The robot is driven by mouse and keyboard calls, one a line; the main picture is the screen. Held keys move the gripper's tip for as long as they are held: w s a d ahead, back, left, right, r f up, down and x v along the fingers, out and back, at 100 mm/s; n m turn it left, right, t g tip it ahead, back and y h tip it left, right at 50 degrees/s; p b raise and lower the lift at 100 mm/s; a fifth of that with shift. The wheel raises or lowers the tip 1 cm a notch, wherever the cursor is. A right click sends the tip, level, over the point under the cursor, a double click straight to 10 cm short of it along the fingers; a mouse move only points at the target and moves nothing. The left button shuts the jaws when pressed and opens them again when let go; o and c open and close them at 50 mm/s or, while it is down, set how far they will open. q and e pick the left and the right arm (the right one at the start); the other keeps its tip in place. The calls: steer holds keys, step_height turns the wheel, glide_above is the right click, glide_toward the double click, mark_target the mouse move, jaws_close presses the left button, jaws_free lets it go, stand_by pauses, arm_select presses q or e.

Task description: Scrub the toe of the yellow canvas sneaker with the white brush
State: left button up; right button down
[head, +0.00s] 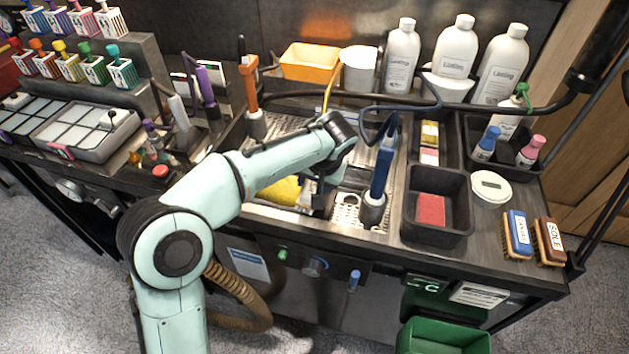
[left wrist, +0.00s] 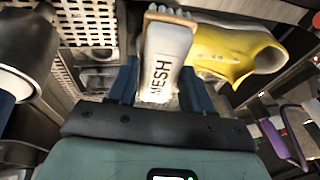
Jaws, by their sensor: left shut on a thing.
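My left gripper (head: 325,188) is low over the metal grate of the work table, just right of the yellow sneaker (head: 280,192). In the left wrist view, the gripper (left wrist: 160,92) is shut on the white brush (left wrist: 168,55), which is marked MESH. The yellow sneaker (left wrist: 235,50) lies beside and beyond the brush, its opening to the right. The brush head overlaps the sneaker's left end in that view; I cannot tell whether they touch. My arm hides part of the sneaker in the head view. My right gripper is not in view.
A blue-handled tool (head: 382,170) stands just right of my gripper, and an orange-handled one (head: 250,85) stands behind left. A black bin (head: 437,228) holds a red block. Blue (head: 517,236) and brown (head: 549,243) brushes lie at the right. White bottles (head: 455,50) line the back.

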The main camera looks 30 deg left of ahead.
arm_select(q)
steer(key=shift+a+f+b, duration=0.15)
steer(key=shift+f+b, duration=0.25)
steer(key=shift+f, duration=0.15)
